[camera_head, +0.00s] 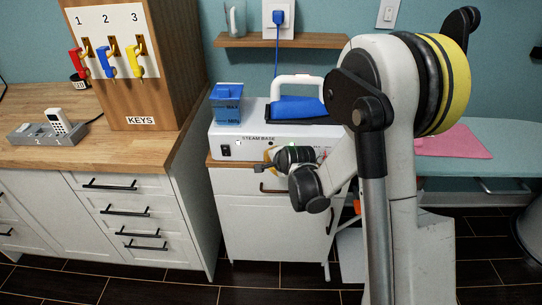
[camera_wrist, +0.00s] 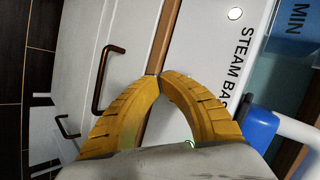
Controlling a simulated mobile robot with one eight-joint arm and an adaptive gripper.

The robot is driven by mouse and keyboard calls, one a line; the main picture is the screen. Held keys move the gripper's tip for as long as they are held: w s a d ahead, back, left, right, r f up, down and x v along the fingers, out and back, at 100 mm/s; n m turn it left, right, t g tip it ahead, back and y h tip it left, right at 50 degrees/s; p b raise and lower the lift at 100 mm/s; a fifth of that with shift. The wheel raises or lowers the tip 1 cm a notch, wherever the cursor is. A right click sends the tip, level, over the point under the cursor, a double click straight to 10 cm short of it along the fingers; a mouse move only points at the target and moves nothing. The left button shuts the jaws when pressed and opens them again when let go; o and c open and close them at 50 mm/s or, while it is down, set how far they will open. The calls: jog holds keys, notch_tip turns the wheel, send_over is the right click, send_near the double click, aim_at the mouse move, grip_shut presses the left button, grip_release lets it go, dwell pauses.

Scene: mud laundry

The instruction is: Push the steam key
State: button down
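The white steam base (camera_head: 240,153) stands on the low cabinet, with its "STEAM BASE" label on the front. A small round white spot (camera_wrist: 235,13) shows beside the label in the wrist view; it could be a key, but I cannot tell. A green light (camera_wrist: 188,144) shows just behind my fingers, partly hidden. My gripper (camera_wrist: 158,76) is shut and empty, its yellow fingertips meeting over the cabinet's wooden top edge, apart from the round spot. In the head view my gripper (camera_head: 268,156) is in front of the steam base, and my arm hides its right part.
A black switch (camera_head: 226,151) is on the base's left front. A blue water tank (camera_head: 226,106) and a blue-and-white iron (camera_head: 295,108) stand on top. A key rack (camera_head: 152,65) stands left. A pink cloth (camera_head: 455,143) lies on the ironing board (camera_head: 508,135).

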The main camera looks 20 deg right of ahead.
jog(key=shift+s+a, duration=0.1)
jog(key=shift+s, duration=0.1)
jog(key=s+a, duration=0.1)
jog(key=s, duration=0.4)
jog(key=shift+s+a, duration=0.4)
dwell(1.1)
dwell(1.0)
